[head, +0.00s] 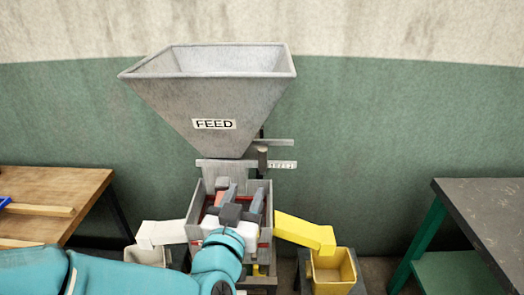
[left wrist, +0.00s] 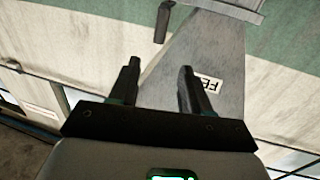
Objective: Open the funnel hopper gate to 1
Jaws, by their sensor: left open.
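The grey funnel hopper (head: 210,100) with a FEED label stands in the middle of the head view; it also shows tilted in the left wrist view (left wrist: 218,50). Below its narrow outlet is a flat gate plate (head: 225,164) with a dark upright handle (head: 262,158) on its right side. A dark cylinder, likely that handle, shows in the left wrist view (left wrist: 163,22). My left gripper (head: 243,189) is open and empty, below the gate plate in the picture and apart from the handle. In the left wrist view its two dark fingers (left wrist: 158,72) point toward the hopper. My right gripper is not seen.
Below the hopper is a grey box machine (head: 195,200) with a white chute (head: 163,233) left and a yellow chute (head: 300,232) right. A yellow bin (head: 333,272) stands under the yellow chute. A wooden table (head: 85,182) is left, a dark-topped table (head: 490,205) right.

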